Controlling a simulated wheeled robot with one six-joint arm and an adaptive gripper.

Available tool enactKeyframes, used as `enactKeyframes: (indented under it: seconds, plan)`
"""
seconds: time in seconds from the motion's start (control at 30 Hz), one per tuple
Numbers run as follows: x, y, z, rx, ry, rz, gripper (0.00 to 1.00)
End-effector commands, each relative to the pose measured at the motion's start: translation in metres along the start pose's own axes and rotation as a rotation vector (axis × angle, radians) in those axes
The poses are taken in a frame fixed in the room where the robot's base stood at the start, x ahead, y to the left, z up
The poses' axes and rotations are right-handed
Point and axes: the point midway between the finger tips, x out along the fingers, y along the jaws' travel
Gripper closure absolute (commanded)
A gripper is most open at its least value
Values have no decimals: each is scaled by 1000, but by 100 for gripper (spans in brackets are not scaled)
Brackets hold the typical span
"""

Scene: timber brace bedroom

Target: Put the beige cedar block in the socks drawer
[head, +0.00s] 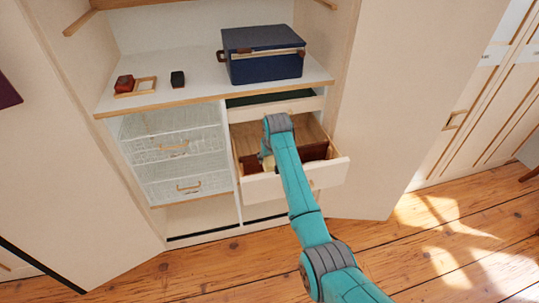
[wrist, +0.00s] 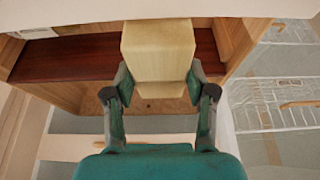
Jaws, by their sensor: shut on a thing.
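The beige cedar block (wrist: 158,48) is between the two fingers of my gripper (wrist: 160,88) in the wrist view, and the gripper is shut on it. In the head view, a pale bit of the block (head: 268,162) shows beside my gripper, with my arm hiding much of it. An open wooden drawer (head: 265,188) lies below and around the gripper in the right column of the wardrobe. The block is over the drawer's inside; whether it touches the bottom I cannot tell. No label shows on the drawer. A dark red-brown surface (wrist: 70,57) shows inside it.
White wire baskets (head: 175,150) fill the column left of the drawer. The shelf (head: 205,97) above holds a dark blue case (head: 262,60), a small black item (head: 177,79) and a red item (head: 124,83) beside a small wooden frame (head: 146,86). Cream panels stand either side.

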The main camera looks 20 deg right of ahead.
Motion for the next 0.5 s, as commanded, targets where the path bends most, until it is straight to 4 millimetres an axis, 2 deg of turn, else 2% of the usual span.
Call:
enactKeyframes:
  seconds: [0.5]
  plan:
    - [20, 0, 8, 0, 1, 0, 82]
